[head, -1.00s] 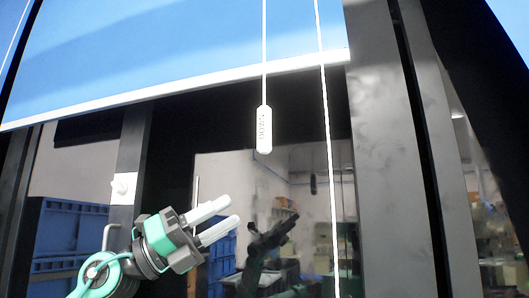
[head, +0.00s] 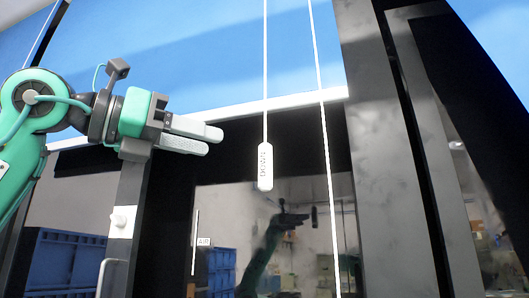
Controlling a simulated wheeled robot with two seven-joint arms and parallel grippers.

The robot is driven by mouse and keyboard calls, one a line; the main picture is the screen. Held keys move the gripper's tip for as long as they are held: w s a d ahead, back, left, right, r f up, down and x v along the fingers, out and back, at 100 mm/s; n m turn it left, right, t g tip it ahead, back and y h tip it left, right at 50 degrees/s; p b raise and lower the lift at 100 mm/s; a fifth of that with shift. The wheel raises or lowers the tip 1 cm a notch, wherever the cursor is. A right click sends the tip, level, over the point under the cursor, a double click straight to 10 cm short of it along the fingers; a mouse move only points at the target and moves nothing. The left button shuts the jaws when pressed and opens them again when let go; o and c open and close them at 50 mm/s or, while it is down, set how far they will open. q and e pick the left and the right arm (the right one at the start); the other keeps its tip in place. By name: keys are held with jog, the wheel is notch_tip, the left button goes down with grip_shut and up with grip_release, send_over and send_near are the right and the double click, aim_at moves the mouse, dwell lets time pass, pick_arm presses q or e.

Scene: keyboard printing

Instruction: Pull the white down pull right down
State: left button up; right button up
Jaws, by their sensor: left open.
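The white down pull (head: 265,168) is a small oblong weight with raised lettering, hanging on a thin white cord in the middle of the head view. It hangs below the lower edge of a blue blind (head: 220,60), in front of a dark glass pane. My left gripper (head: 212,140) is to the left of the pull and slightly higher in the picture. Its two pale fingers point right toward the cord. It is open and empty, apart from the pull and cord. My right gripper does not show.
A second white cord (head: 325,130) hangs right of the pull. A dark frame post (head: 375,150) stands further right. The glass reflects my arm and the room.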

pick_arm(q)
jog(key=p, duration=0.4)
send_over(265, 190)
jog(key=a, duration=0.1)
jog(key=shift+w+d, duration=0.1)
jog(key=shift+d, duration=0.45)
grip_shut()
